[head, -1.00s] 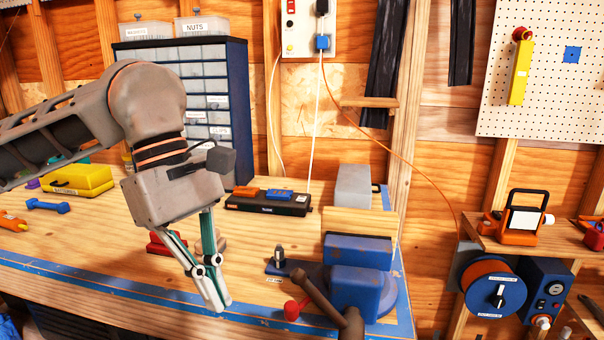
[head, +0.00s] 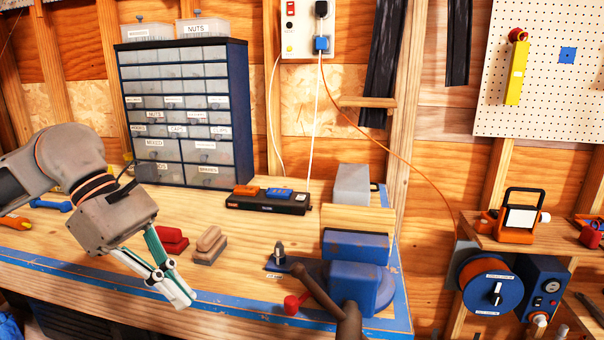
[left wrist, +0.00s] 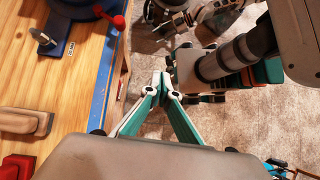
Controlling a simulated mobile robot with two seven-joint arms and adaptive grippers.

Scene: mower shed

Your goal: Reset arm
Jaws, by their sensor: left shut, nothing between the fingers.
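My left gripper (head: 186,301) is at the left of the head view, over the blue-taped front edge of the wooden workbench (head: 245,262). Its fingers point down and to the right. In the left wrist view the fingertips (left wrist: 161,76) meet, with nothing between them, and lie past the bench edge above the floor. A red block (head: 171,241) and a tan-topped block (head: 208,245) lie on the bench just beyond the gripper, apart from it. My right gripper cannot be made out in the head view.
A blue vise (head: 358,270) stands at the bench's right front corner. A drawer cabinet (head: 188,110) stands at the back, with a black charger strip (head: 268,203) beside it. An orange cable reel (head: 494,288) is at the right. The bench middle is mostly clear.

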